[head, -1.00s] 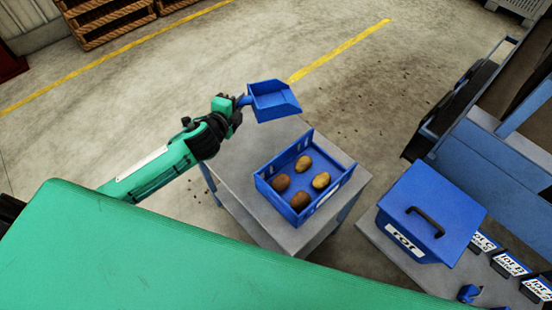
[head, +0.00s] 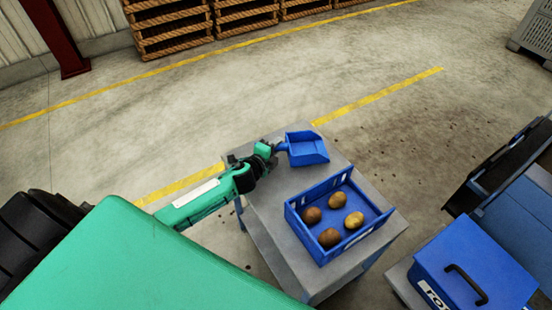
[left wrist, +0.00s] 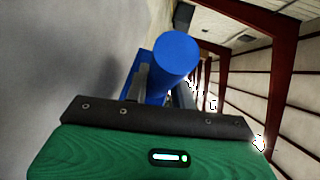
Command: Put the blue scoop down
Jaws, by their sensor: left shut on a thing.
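The blue scoop (head: 306,148) is in the head view, over the far end of the grey table (head: 272,218). My left gripper (head: 275,149) is shut on its handle. In the left wrist view the round end of the scoop's handle (left wrist: 177,52) stands between the fingers of my left gripper (left wrist: 160,85). I cannot tell whether the scoop touches the table top or is a little above it. My right gripper is not in view.
A blue crate (head: 298,228) with several potatoes (head: 354,220) stands on the table, nearer than the scoop. A blue lidded box (head: 480,255) stands at the lower right. The table's left part is bare. Wooden pallets (head: 172,28) are far back.

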